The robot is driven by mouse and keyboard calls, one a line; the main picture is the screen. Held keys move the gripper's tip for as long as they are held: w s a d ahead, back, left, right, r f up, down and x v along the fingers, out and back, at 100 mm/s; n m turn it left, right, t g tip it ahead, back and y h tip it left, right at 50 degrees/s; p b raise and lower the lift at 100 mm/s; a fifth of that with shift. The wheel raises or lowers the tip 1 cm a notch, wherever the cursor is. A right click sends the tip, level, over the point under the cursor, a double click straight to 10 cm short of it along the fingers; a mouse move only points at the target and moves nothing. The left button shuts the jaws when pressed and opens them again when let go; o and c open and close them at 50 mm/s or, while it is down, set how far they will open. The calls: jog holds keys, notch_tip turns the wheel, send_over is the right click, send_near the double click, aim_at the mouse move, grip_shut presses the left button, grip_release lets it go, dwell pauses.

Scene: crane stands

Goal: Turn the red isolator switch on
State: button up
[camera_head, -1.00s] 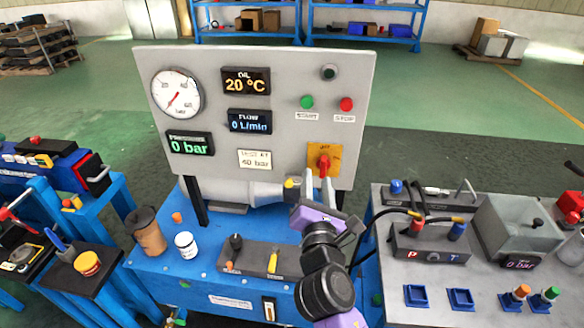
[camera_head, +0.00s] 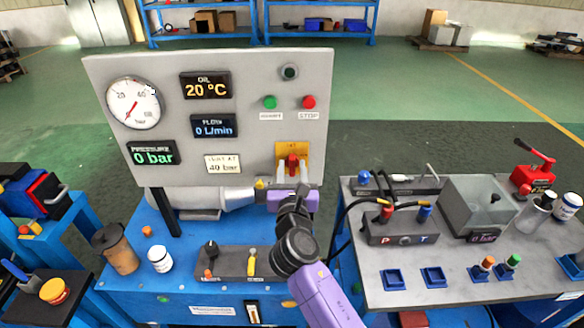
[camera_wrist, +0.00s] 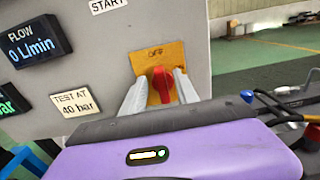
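The red isolator switch (camera_head: 292,163) is a red knob on a yellow plate (camera_head: 281,150) at the lower right of the grey panel. In the wrist view the knob (camera_wrist: 161,84) stands upright, below the word OFF on the plate (camera_wrist: 142,62). My gripper (camera_head: 292,170) is at the switch, with one pale finger on each side of the knob. In the wrist view the gripper (camera_wrist: 161,90) looks open around the knob; whether either finger touches it is hard to tell. The fingers hide part of the knob's sides and the plate's lower part.
The grey panel (camera_head: 230,150) carries a gauge (camera_head: 133,103), displays reading 20 °C, 0 L/min and 0 bar, and green (camera_head: 270,102) and red (camera_head: 309,102) buttons above the switch. Hoses (camera_head: 350,215) and a grey bench (camera_head: 440,290) lie to the right of my arm.

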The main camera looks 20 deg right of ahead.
jog(key=shift+w+d, duration=0.1)
jog(key=shift+w, duration=0.05)
jog(key=shift+c, duration=0.5)
grip_shut()
